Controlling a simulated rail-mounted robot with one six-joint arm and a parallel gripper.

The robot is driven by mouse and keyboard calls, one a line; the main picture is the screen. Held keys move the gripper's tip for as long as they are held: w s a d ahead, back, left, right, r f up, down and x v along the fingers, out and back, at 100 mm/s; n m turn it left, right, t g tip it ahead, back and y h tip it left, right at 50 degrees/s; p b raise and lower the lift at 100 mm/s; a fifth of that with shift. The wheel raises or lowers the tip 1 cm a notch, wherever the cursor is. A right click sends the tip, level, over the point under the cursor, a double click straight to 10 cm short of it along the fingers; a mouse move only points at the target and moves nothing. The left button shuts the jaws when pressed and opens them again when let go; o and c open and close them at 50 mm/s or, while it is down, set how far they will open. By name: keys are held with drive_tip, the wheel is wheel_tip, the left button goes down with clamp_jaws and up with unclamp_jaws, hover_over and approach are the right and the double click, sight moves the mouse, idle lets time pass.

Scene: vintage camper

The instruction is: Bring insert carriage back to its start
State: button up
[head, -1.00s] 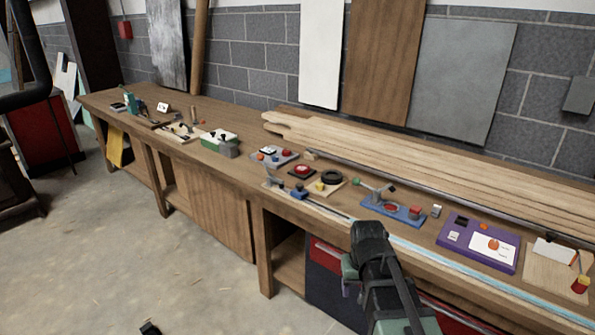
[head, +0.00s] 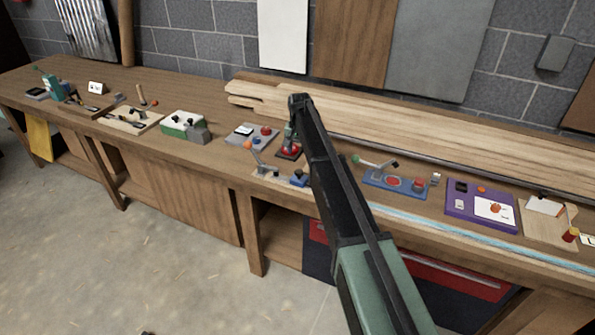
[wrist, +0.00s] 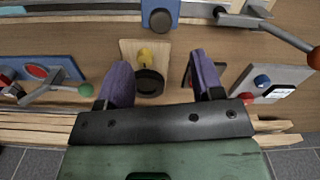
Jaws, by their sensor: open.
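The likely insert carriage is a blue block (head: 299,179) with a dark round part, on a narrow rail along the bench's front edge. In the wrist view the blue block (wrist: 160,14) is at the top centre, on a pale rail strip (wrist: 100,17). My gripper (head: 289,150) is above the bench, behind the block. In the wrist view my gripper (wrist: 162,66) has its two purple fingers spread, with nothing held. My arm hides part of the rail in the head view.
A lever with an orange knob (head: 247,145) stands left of the block. A grey panel with buttons (head: 241,136) lies behind it. To the right are a blue lever board (head: 402,191) and a purple panel (head: 453,208). Long planks (head: 460,155) lie at the back.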

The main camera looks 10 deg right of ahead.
sight(299, 171)
wheel_tip(299, 171, down, 9)
drive_tip(key=b, duration=0.8)
drive_tip(key=shift+f, duration=0.2)
drive_tip(key=shift+r, duration=0.1)
clamp_jaws()
drive_tip(key=shift+s, duration=0.1)
